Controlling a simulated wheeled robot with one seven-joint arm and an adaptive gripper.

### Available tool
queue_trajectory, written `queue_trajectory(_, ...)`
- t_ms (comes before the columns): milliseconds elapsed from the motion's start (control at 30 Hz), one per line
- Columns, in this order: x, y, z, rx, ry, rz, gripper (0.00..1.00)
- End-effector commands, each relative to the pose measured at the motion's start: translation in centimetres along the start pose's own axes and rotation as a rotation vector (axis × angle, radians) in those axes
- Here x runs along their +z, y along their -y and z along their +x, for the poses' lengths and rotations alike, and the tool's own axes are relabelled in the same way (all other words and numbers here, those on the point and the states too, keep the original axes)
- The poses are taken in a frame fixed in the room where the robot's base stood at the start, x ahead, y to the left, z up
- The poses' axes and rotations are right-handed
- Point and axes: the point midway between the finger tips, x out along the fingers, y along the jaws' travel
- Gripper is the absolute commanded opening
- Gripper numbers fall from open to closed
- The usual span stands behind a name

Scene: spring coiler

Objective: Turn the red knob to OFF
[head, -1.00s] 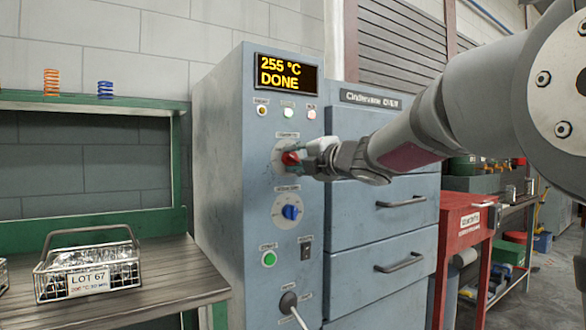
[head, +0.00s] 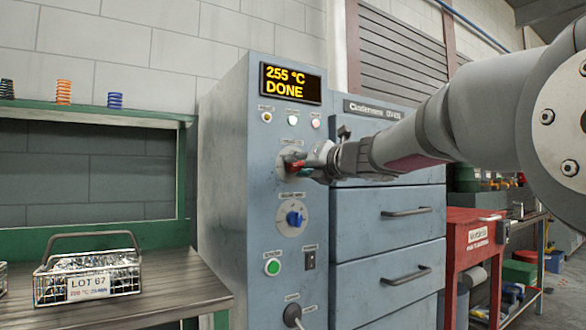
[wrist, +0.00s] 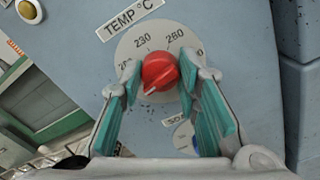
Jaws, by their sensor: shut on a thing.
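The red knob (wrist: 160,70) sits on a round grey dial under a "TEMP °C" label, with 230 and 260 readable. Its white pointer line points to the lower left in the wrist view. No OFF mark is readable in these frames. My gripper (wrist: 158,78) has one teal-padded finger on each side of the knob and is shut on it. In the head view my gripper (head: 297,163) reaches in from the right and partly hides the knob (head: 295,167) on the blue-grey cabinet (head: 235,190). The display (head: 290,84) reads "255 °C DONE".
A blue knob (head: 294,218) is below the red one, and a green button (head: 272,267) and a black switch (head: 309,260) are lower. Small lamps or buttons are above. Drawers (head: 390,240) stand to the right. A wire basket (head: 90,280) rests on the left bench.

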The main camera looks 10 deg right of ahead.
Motion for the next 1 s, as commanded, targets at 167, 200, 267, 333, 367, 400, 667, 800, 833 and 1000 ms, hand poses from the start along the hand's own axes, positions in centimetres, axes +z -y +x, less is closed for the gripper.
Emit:
queue_trajectory(167,-0.36,0.15,0.09,-0.002,-0.006,-0.020,0.02)
queue_trajectory(200,-0.35,0.15,0.09,-0.002,-0.006,-0.022,0.02)
queue_trajectory(267,-0.35,0.16,0.09,-0.002,-0.006,-0.023,0.02)
queue_trajectory(333,-0.34,0.16,0.09,-0.002,-0.006,-0.022,0.02)
queue_trajectory(367,-0.34,0.16,0.09,-0.002,-0.006,-0.022,0.02)
queue_trajectory(400,-0.34,0.16,0.09,-0.002,-0.006,-0.022,0.02)
queue_trajectory(667,-0.26,0.14,0.07,-0.002,-0.005,-0.021,0.50)
queue_trajectory(800,-0.17,0.09,0.05,-0.001,-0.003,-0.021,0.50)
queue_trajectory(833,-0.15,0.09,0.04,-0.001,-0.003,-0.021,0.50)
queue_trajectory(1000,-0.06,0.06,-0.43,-0.001,-0.001,-0.021,0.50)
